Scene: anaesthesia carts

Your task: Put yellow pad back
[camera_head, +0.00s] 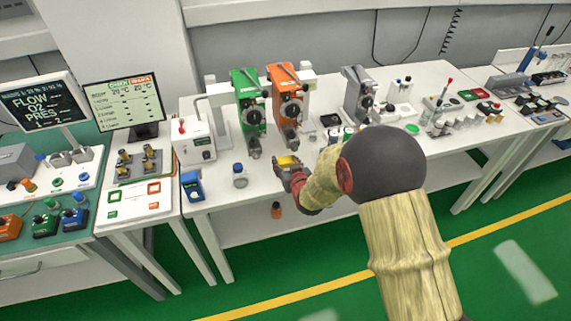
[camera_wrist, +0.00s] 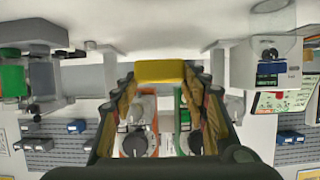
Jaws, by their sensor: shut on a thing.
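The yellow pad (camera_wrist: 160,72) is a small yellow block between the fingertips of my gripper (camera_wrist: 158,80) in the wrist view. My gripper is shut on it. In the head view the yellow pad (camera_head: 288,161) shows at the end of my gripper (camera_head: 286,170), above the front part of the white table, in front of the orange device (camera_head: 284,100). The green device (camera_head: 246,105) stands to the left of the orange one. I cannot tell the exact height of the pad above the table.
A blue box (camera_head: 192,186) and a small blue-lidded jar (camera_head: 240,175) stand left of my gripper on the white table (camera_head: 222,190). A grey device (camera_head: 357,95) stands further right. A white unit with a red knob (camera_head: 193,140) stands at the left.

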